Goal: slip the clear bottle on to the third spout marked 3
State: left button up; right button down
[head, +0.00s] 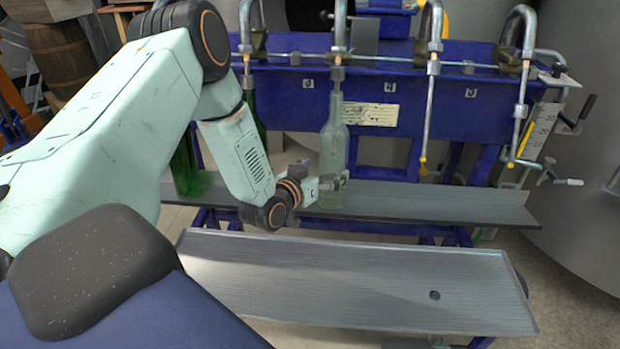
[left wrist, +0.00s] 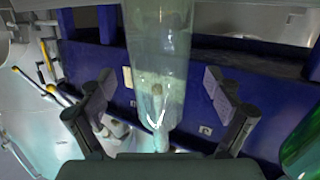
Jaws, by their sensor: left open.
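The clear bottle (head: 333,150) stands upright under the second spout from the left, its neck up at the spout's lower end (head: 338,73). Its base is at the grey ledge; I cannot tell whether it rests there. My left gripper (head: 332,184) is open around the bottle's lower body. In the left wrist view the bottle (left wrist: 160,60) lies between the spread fingers of the gripper (left wrist: 160,115), with gaps on both sides. Small number plates (head: 308,84) sit on the blue beam; their digits are hard to read. My right gripper is not in view.
Green glass (head: 187,165) shows at the left behind my arm, and in the left wrist view (left wrist: 305,150). Two spouts (head: 428,110) to the right have no bottle. The grey ledge (head: 430,203) is clear there. A bare grey tray (head: 350,280) lies in front.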

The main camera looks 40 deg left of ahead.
pick_arm(q)
jog(key=s+r, duration=0.1)
jog(key=s, duration=0.6)
jog(key=shift+s+d+r, duration=0.25)
jog(key=shift+s, duration=0.15)
jog(key=shift+w, duration=0.15)
jog(key=w, duration=0.4)
jog(key=w+f, duration=0.1)
jog(key=w, duration=0.2)
jog(key=w+f, duration=0.1)
jog(key=w, duration=0.3)
jog(key=shift+w+a+f, duration=0.1)
jog(key=shift+w+a, duration=0.2)
jog(key=shift+s, duration=0.1)
